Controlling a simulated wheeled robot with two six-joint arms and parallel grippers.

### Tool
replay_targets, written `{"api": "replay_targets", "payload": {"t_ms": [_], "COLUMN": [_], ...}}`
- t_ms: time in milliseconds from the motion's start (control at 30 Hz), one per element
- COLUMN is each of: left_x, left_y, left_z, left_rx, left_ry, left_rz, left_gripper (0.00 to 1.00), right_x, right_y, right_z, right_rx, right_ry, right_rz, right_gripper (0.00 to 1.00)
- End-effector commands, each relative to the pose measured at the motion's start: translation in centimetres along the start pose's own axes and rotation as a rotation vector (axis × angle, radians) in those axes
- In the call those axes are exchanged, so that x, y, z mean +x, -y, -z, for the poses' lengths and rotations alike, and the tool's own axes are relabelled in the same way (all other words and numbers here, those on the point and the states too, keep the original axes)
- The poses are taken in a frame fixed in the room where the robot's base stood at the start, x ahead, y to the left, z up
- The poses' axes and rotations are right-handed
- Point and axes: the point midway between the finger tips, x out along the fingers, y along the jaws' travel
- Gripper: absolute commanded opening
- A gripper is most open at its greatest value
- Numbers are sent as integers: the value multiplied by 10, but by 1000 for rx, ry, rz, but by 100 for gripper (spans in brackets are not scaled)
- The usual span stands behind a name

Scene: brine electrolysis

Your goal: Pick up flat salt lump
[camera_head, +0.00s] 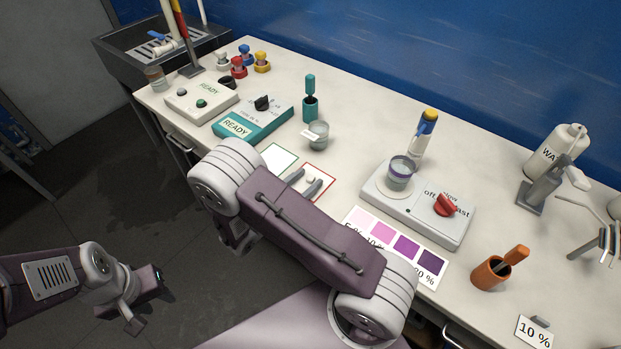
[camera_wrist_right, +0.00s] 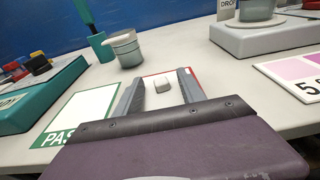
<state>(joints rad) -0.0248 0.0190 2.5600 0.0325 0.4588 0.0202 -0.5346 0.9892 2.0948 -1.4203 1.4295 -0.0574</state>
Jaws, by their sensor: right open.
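The flat salt lump (camera_wrist_right: 161,85) is a small pale block lying on a white card with a red border (camera_wrist_right: 196,87). In the head view the lump (camera_head: 311,178) shows small beside the finger of my right gripper (camera_head: 304,183). In the right wrist view my right gripper (camera_wrist_right: 161,77) is open, with one grey finger on each side of the lump. A gap shows between the lump and both fingers; their height above the card is unclear. My left gripper (camera_head: 150,299) is away from the bench, over the floor at lower left, its fingers apart and empty.
A green-bordered card (camera_wrist_right: 77,113) lies left of the red one. A grey cup (camera_head: 318,134) and teal holder (camera_head: 310,105) stand behind. The stirrer plate (camera_head: 435,222) with a beaker (camera_head: 400,172) and the purple colour chart (camera_head: 406,246) are to the right.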

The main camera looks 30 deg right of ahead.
Motion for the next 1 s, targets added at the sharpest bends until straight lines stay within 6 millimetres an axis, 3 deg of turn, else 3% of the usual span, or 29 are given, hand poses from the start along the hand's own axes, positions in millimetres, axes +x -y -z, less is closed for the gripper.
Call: {"api": "replay_targets", "payload": {"t_ms": [233, 400, 767, 1000], "left_x": [0, 0, 0, -6], "left_y": [0, 0, 0, 0], "left_z": [0, 0, 0, 1], "left_rx": [0, 0, 0, 0], "left_ry": [0, 0, 0, 0], "left_rz": [0, 0, 0, 0], "left_gripper": [36, 36, 36, 36], "right_x": [4, 3, 3, -2], "right_y": [0, 0, 0, 0], "right_z": [0, 0, -2, -33], "right_rx": [0, 0, 1, 3], "right_ry": [0, 0, -1, -1], "right_rz": [0, 0, 0, -1], "right_gripper": [47, 0, 0, 0]}}
